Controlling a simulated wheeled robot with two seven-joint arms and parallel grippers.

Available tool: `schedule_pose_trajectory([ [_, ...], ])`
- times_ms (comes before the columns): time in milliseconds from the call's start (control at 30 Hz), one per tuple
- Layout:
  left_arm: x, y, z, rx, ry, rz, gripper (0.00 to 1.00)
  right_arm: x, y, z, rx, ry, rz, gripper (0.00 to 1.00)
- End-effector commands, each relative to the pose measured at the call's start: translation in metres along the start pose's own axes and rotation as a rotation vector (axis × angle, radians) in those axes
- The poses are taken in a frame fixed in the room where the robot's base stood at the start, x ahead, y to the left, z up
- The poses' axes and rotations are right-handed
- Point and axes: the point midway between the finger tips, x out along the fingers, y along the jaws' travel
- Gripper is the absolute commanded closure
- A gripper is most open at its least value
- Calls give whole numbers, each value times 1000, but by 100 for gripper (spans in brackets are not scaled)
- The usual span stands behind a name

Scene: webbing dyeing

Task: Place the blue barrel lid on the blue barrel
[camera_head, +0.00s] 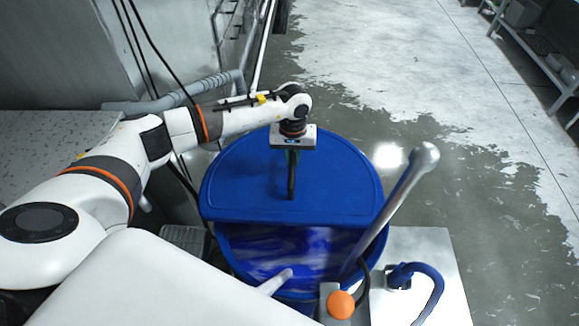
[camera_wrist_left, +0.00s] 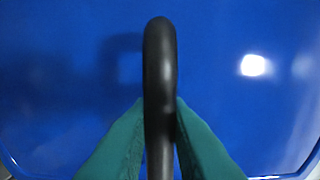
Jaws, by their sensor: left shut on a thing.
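The blue barrel lid (camera_head: 240,178) is a half-round blue panel with a straight front edge and a black handle (camera_head: 291,184). It lies over the back part of the blue barrel (camera_head: 318,242); I cannot tell whether it touches the rim. The front part of the barrel is uncovered and shows its shiny blue inside. My left gripper (camera_head: 291,156) is above the lid, with its green fingers shut on the black handle. The left wrist view shows the fingers (camera_wrist_left: 160,125) on both sides of the handle (camera_wrist_left: 160,65), with the blue lid (camera_wrist_left: 75,75) behind. My right gripper is not in view.
A grey metal pipe (camera_head: 398,200) slants up at the barrel's right front. An orange knob (camera_head: 341,304) and a blue hose (camera_head: 432,290) are near a pale metal platform (camera_head: 430,250). Grey machinery and cables stand at the left.

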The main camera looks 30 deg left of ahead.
Motion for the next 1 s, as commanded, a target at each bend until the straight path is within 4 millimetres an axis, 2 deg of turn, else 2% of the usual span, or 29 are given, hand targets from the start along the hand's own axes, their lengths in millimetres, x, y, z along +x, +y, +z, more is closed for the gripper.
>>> schedule_pose_trajectory([
  [133,16,0,1,-2,-3,-2,100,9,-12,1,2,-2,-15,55],
  [333,45,0,1,-1,-2,-1,100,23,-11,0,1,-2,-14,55],
  [600,45,0,2,-1,-4,-2,100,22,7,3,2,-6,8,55],
  [767,49,0,2,-1,-4,-2,100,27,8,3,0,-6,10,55],
  [800,51,1,1,-1,-1,1,83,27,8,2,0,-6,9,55],
  [900,50,1,1,-1,-1,1,66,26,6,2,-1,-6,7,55],
  [933,50,1,1,-1,-1,1,62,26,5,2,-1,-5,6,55],
  [1000,50,1,0,-1,-1,1,62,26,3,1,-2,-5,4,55],
])
